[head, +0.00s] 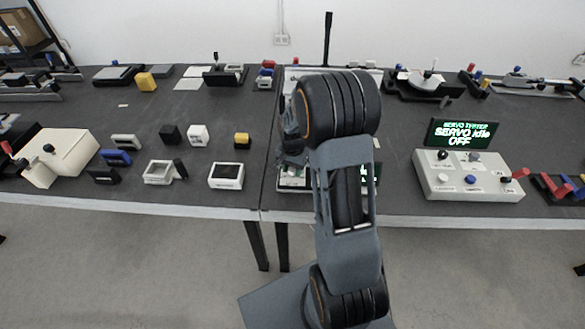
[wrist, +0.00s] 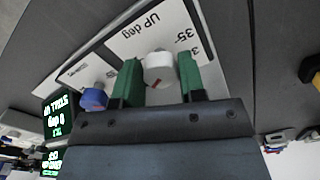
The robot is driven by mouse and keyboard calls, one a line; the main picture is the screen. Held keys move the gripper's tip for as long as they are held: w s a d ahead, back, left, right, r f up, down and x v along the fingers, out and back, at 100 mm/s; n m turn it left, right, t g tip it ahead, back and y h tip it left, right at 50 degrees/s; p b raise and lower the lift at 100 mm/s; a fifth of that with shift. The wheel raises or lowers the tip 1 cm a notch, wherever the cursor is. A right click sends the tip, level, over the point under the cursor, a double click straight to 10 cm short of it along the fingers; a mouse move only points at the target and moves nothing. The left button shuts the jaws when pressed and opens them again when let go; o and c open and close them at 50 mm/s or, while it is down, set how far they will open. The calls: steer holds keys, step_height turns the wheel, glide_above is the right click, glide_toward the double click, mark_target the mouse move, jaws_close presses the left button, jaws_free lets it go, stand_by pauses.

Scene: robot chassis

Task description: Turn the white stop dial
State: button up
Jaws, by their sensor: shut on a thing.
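The white stop dial (wrist: 160,68) shows in the wrist view as a round white knob with a small red mark. It sits on a white panel (wrist: 122,47) lettered "UP deg" with the number 35. My gripper (wrist: 159,62) has its two green fingers on either side of the dial and is shut on it. A blue knob (wrist: 94,98) stands to the left, just outside the left finger. In the head view my arm hides the dial and the gripper.
A green-lettered display (wrist: 58,115) is left of the panel in the wrist view. In the head view, a grey control box (head: 470,180) with a "SERVO idle OFF" screen (head: 460,133) stands right of my arm. Several small devices crowd the dark table (head: 290,205).

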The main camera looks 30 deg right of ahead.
steer(key=n+b, duration=0.1)
steer(key=n, duration=0.4)
steer(key=shift+n, duration=0.3)
steer(key=n, duration=0.6)
steer(key=shift+d+b, duration=0.1)
steer(key=shift+b, duration=0.3)
steer(key=n, duration=0.6)
steer(key=shift+n, duration=0.3)
steer(key=n+b, duration=0.1)
steer(key=n, duration=0.4)
steer(key=shift+d, duration=0.1)
steer(key=shift+n, duration=0.4)
steer(key=o, duration=0.9)
steer(key=shift+r, duration=0.1)
